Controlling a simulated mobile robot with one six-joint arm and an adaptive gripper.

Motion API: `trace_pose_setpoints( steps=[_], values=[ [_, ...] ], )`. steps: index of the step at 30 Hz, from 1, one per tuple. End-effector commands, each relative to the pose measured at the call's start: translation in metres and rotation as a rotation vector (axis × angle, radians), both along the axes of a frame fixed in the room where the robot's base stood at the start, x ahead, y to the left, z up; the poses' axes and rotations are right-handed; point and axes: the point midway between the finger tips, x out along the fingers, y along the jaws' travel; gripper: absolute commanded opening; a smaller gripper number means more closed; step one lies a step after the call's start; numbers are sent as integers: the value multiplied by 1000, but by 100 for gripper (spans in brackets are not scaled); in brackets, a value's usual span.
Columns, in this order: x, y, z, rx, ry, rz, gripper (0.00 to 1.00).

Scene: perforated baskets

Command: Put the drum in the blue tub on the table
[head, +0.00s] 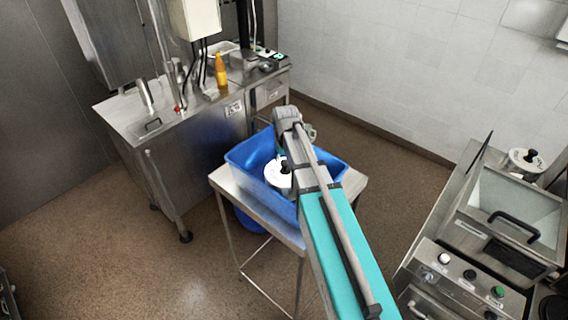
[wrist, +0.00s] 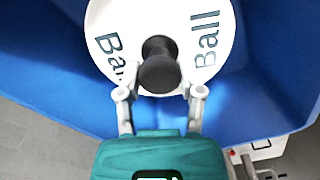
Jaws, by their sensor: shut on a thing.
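The drum is white with "Ball" lettering and a black knob on its lid; it fills the top middle of the wrist view (wrist: 120,25). In the head view the drum (head: 277,177) shows within the outline of the blue tub (head: 248,155), partly hidden by my arm. The tub's blue walls (wrist: 50,80) surround it in the wrist view. My gripper (wrist: 159,92) is shut on the drum, its fingers either side of the knob. I cannot tell whether the drum touches the tub's floor.
The tub stands on a small steel table (head: 228,186). A steel counter (head: 185,130) with an orange bottle (head: 221,72) is behind it to the left. At the right is a steel appliance (head: 480,250) with a similar white lidded container (head: 523,162). Open floor lies at the left.

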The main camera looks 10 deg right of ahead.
Motion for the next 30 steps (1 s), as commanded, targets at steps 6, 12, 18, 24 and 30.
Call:
trace_pose_setpoints(
  steps=[6,12,18,24,30],
  values=[
    [0,0,0,0,0,0,0],
    [0,0,0,0,0,0,75],
    [0,0,0,0,0,0,89],
    [0,0,0,0,0,0,91],
    [0,0,0,0,0,0,100]
  ],
)
